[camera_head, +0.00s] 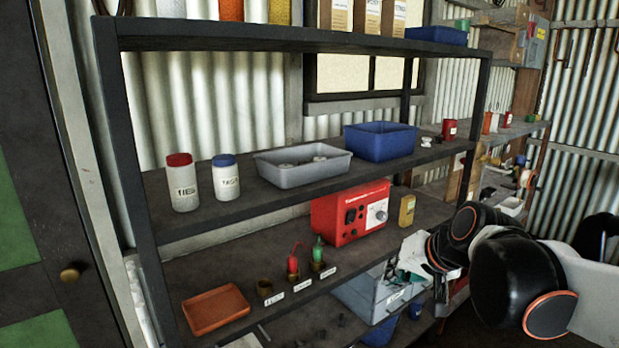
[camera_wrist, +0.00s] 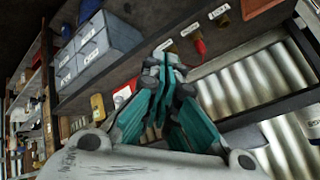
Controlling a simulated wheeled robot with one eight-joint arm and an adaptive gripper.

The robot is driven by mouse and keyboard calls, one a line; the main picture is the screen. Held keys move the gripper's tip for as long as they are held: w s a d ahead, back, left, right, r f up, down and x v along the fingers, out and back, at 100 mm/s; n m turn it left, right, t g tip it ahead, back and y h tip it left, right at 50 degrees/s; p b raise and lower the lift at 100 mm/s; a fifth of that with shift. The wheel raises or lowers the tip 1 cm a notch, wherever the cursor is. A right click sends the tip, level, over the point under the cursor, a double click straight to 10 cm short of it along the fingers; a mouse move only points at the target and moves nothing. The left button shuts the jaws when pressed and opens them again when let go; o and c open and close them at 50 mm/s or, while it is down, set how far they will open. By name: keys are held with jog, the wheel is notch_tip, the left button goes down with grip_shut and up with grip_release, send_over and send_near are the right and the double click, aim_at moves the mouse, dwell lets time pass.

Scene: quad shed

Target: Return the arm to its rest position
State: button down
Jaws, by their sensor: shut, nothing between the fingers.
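My arm (camera_head: 520,285) reaches in from the right of the head view, its black and white links bent beside the right end of the shelf rack. My gripper (camera_head: 412,258) is at the rack's lower right, in front of the grey drawer box and apart from the red device above. In the wrist view, my gripper (camera_wrist: 163,62) shows teal fingers that are together with nothing between them. The wrist view is strongly tilted. My arm hides part of the rack's right end.
The shelf rack (camera_head: 300,39) holds a blue bin (camera_head: 380,143), a grey tray (camera_head: 302,172), two jars, a red device (camera_head: 350,213), an orange tray (camera_head: 215,309) and small holders with red and green items. A grey drawer box (camera_head: 375,296) sits below. A side bench stands behind right.

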jog(key=s+d+f+n+h, duration=0.1)
jog(key=s+f, duration=0.1)
jog(key=s, duration=0.7)
jog(key=s+d+f+n+h, duration=0.2)
jog(key=s+f, duration=0.1)
jog(key=s, duration=0.6)
